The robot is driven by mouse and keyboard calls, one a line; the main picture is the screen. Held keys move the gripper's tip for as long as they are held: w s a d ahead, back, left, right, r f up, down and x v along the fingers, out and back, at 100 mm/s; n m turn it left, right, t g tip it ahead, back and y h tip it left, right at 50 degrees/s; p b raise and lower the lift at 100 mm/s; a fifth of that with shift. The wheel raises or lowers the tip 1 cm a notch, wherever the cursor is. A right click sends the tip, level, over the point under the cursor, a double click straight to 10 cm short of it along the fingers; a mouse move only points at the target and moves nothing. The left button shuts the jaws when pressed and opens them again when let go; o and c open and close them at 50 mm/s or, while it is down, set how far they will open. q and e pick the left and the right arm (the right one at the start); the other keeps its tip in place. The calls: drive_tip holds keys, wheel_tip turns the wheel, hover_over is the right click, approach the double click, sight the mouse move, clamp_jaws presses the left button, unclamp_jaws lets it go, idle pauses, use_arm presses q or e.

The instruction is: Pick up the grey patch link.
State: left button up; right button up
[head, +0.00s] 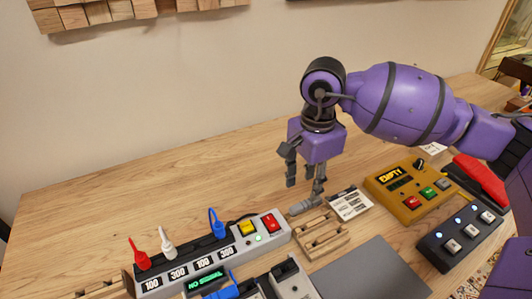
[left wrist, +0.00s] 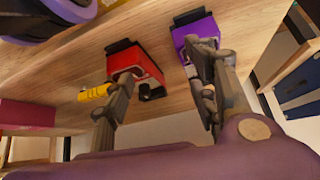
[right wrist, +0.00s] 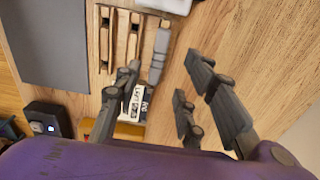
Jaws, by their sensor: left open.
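The grey patch link (head: 304,206) lies on the wooden table beside a wooden rack, just below my right gripper in the head view. It also shows in the right wrist view (right wrist: 159,52), lying lengthwise between the lines of the fingers. My right gripper (head: 305,184) points down with its fingers apart and nothing between them, above the link. Its open fingers also show in the right wrist view (right wrist: 162,72). My left gripper (left wrist: 163,78) is open and empty in the left wrist view, near a red box (left wrist: 138,66) and a purple box (left wrist: 195,30).
The wooden rack (head: 322,236) and a printed card (head: 350,204) flank the link. A channel strip with coloured plugs (head: 205,262) is front left, a yellow box (head: 400,190) right. A grey mat (head: 372,272) lies in front. The table's back left is clear.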

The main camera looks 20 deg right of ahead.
sight(305, 203)
drive_tip(key=shift+s+f+p, duration=0.2)
drive_tip(key=shift+f+p, duration=0.1)
drive_tip(key=shift+f, duration=2.85)
drive_tip(key=shift+f, duration=0.25)
drive_tip(key=shift+c, duration=0.3)
clamp_jaws()
